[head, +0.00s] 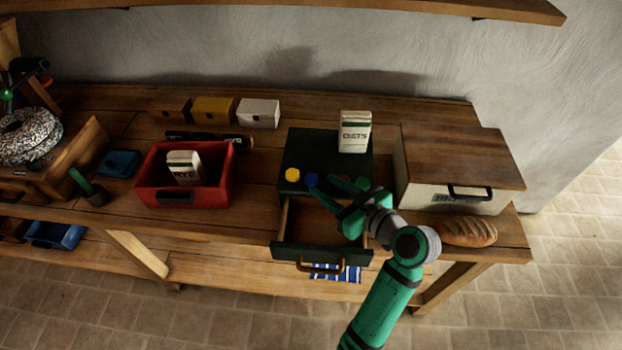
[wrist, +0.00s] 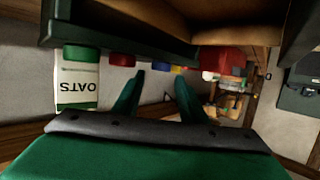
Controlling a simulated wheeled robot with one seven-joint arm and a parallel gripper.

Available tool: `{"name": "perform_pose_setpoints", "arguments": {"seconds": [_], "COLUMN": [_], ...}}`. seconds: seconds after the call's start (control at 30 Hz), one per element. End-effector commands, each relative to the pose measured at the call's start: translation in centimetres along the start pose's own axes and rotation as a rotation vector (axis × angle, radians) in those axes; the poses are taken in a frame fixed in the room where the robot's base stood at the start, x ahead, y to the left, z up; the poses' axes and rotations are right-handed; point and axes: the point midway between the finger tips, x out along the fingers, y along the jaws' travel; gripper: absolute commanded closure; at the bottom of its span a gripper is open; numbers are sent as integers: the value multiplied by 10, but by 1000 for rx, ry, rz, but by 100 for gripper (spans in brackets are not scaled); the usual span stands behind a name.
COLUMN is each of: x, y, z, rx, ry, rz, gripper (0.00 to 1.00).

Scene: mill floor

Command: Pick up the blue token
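The blue token (head: 312,180) stands near the front of the dark green cabinet's top (head: 322,146), just right of a yellow token (head: 292,175). In the wrist view, which is upside down, the small blue token (wrist: 162,66) shows beyond and between the fingertips. My gripper (head: 326,187) is open and empty, near the cabinet's front edge and to the right of the blue token. Its spread fingers also show in the wrist view (wrist: 159,77). I see no contact with the token.
The cabinet's drawer (head: 318,262) is pulled out below. An oats carton (head: 355,132) stands on top at the back. A red bin (head: 187,198) is left, a wooden-lidded box (head: 455,170) and bread (head: 467,232) right.

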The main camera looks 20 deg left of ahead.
Motion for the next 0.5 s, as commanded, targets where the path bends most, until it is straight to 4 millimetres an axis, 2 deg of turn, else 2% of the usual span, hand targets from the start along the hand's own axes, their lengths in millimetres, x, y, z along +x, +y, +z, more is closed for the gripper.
{"name": "perform_pose_setpoints", "arguments": {"seconds": [0.2, 0.33, 0.5], "x": [31, 40, 40], "y": [-2, -2, -1], "z": [2, 2, 2], "rx": [1, 0, 0], "ry": [0, 0, 0], "rz": [-3, -2, 0], "gripper": [62, 62, 62]}}
